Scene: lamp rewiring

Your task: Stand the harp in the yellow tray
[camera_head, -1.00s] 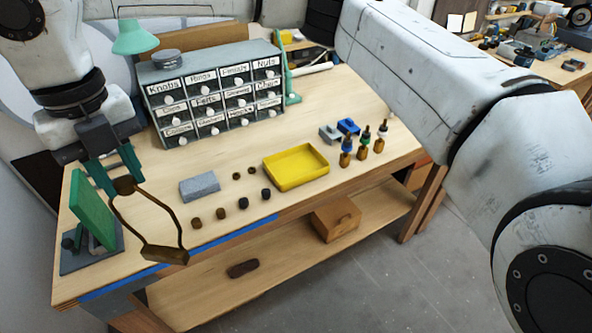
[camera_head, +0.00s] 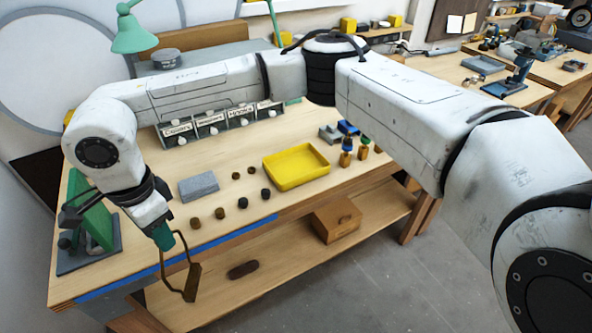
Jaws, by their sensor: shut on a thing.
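The harp (camera_head: 192,283) is a thin bronze wire loop with a flat bar on one side. My gripper (camera_head: 163,238), with green fingers, is shut on the harp at its upper end. The harp hangs tilted in front of the bench's front edge, at the lower left of the picture. The fingertips are partly hidden by the wrist. The yellow tray (camera_head: 322,159) lies empty on the bench, to the right of my gripper and farther back.
A grey block (camera_head: 199,187) and several small dark knobs (camera_head: 220,213) lie between harp and tray. A green stand (camera_head: 93,222) is close left of my gripper. Small bottles (camera_head: 346,152) stand right of the tray.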

